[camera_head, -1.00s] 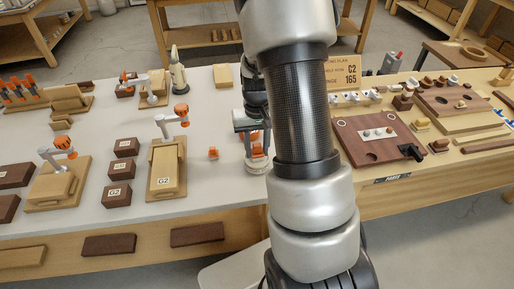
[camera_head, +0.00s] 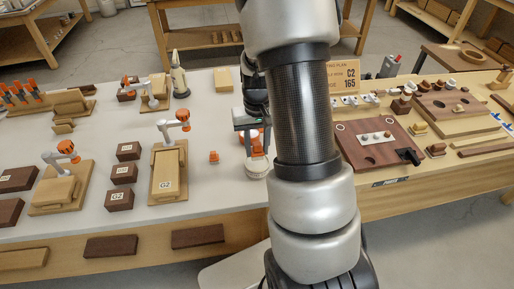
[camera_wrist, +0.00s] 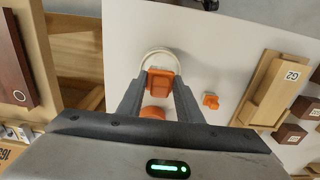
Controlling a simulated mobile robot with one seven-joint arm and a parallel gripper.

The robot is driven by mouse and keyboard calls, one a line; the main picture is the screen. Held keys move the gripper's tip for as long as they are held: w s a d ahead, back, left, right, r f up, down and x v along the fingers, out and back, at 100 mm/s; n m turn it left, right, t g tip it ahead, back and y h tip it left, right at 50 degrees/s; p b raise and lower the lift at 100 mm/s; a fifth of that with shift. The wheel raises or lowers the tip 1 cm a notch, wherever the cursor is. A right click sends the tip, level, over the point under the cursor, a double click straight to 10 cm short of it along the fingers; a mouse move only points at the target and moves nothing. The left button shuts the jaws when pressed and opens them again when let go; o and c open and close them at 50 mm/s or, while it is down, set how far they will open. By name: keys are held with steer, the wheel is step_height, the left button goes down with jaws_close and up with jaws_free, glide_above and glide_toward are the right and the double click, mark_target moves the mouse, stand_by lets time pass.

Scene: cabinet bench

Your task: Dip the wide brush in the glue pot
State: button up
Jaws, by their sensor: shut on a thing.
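My gripper (camera_wrist: 160,85) is shut on the orange wide brush (camera_wrist: 161,82), gripping it between its two dark fingers. In the head view my gripper (camera_head: 249,127) is partly hidden behind my arm. The glue pot (camera_wrist: 147,62), a round pale pot with a light rim, lies just beyond and below the brush in the wrist view. In the head view the pot (camera_head: 257,168) stands on the bench below my gripper. The brush's bristles are hidden, so I cannot tell whether they touch the pot's inside.
A small orange piece (camera_head: 214,157) stands on the white bench left of the pot. A wooden fixture marked G2 (camera_head: 167,175) stands further left, with dark blocks (camera_head: 123,173) beside it. A dark board (camera_head: 375,143) lies to the right.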

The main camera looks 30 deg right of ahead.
mark_target(257, 143)
steer(key=shift+r+p, duration=1.3)
steer(key=shift+r, duration=0.85)
